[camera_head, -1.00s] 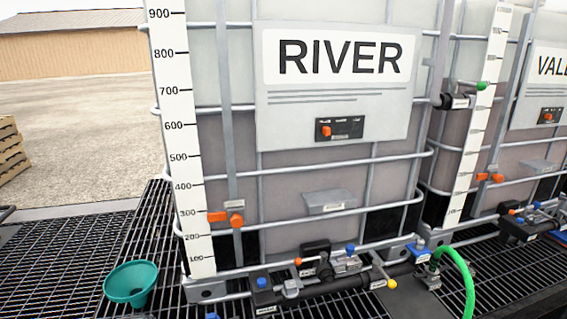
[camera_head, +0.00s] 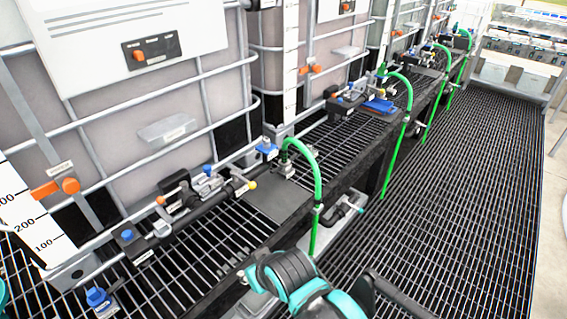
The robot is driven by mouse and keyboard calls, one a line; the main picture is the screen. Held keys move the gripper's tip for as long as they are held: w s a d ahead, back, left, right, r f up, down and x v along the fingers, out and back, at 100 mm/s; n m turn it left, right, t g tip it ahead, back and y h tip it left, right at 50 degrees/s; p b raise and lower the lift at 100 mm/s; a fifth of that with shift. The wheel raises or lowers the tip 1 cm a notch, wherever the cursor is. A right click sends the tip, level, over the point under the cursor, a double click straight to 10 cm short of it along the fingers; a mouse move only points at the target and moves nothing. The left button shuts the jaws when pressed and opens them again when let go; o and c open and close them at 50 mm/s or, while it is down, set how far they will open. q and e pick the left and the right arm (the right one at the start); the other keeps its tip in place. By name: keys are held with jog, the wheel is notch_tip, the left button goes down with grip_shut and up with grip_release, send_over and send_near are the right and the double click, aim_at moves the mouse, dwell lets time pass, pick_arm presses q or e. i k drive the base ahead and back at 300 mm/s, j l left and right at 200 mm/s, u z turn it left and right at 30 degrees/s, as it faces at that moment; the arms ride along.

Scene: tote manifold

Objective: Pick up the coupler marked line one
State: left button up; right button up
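Several green hoses run from couplers along the manifold. The nearest hose (camera_head: 317,172) rises from a dark coupler (camera_head: 286,158) on the nearest manifold and arches down past the shelf edge. A second hose (camera_head: 406,100) and farther ones (camera_head: 447,62) stand along the row. No marking reading line one is legible on any coupler, so I cannot tell which one it is. A teal and black link of my arm shows at the bottom centre. No gripper fingers are in view.
A caged tote (camera_head: 150,90) stands behind the nearest manifold pipe (camera_head: 195,215), with orange, blue and yellow-tipped fittings. A blue-capped fitting (camera_head: 97,298) lies at lower left on the grating shelf. The grated walkway (camera_head: 450,190) at right is clear.

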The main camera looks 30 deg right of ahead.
aim_at(285, 163)
jog(key=i+l, duration=0.1)
jog(key=l, duration=0.35)
jog(key=i+l+z, duration=0.15)
jog(key=l, duration=0.35)
jog(key=i+l, duration=0.1)
jog(key=l, duration=0.35)
jog(key=i+l+z, duration=0.15)
jog(key=l, duration=0.3)
jog(key=i+l, duration=0.1)
jog(key=l, duration=0.35)
jog(key=i+l+z, duration=0.15)
jog(key=l, duration=0.3)
jog(key=i+l, duration=0.2)
jog(key=l, duration=0.25)
jog(key=i+l+z, duration=0.1)
jog(key=l, duration=0.3)
jog(key=i, duration=0.05)
